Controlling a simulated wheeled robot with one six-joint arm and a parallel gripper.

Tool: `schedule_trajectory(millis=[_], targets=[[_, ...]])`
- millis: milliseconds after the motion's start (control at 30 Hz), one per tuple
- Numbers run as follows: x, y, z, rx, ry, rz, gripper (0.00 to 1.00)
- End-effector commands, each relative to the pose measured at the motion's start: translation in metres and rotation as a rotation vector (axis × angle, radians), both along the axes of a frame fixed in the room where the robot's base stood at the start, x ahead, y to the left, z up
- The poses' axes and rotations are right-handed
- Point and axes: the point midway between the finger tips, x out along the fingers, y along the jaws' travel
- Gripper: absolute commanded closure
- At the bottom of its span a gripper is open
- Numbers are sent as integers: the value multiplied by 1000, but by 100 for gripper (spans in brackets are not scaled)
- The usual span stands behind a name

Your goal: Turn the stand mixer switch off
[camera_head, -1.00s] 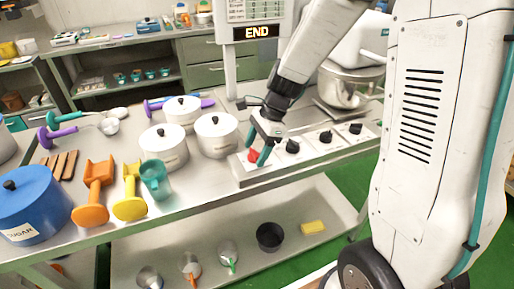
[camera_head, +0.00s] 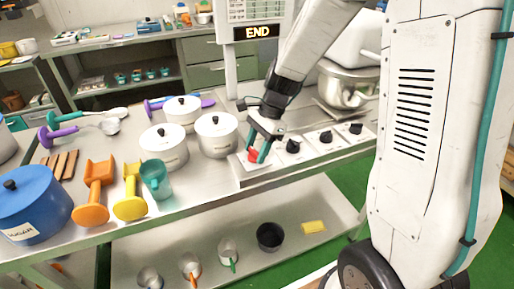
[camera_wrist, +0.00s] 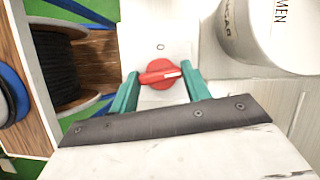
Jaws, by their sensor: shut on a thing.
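The stand mixer (camera_head: 345,85) with its steel bowl stands at the back right, partly hidden behind my arm. A control panel (camera_head: 310,146) along the table's front edge carries a red knob (camera_head: 253,156) at its left end and several black knobs to the right. My gripper (camera_head: 257,153) is down at the red knob, its teal fingers on either side of it. In the wrist view the red knob (camera_wrist: 161,73) with a white mark on its handle sits between the fingertips (camera_wrist: 160,82), and the gripper is shut on it. Which knob belongs to the mixer is not readable.
White lidded pots (camera_head: 216,135) stand just left of the panel. A blue sugar pot (camera_head: 30,208), orange and yellow scoops and a teal cup (camera_head: 155,180) are further left. A lower shelf holds several small cups.

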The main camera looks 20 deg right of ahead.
Motion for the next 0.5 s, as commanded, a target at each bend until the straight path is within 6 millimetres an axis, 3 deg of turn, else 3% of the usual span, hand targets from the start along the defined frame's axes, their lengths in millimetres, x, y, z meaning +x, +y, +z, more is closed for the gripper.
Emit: schedule_trajectory(millis=[500], targets=[[4,1,0,0,-1,482,76]])
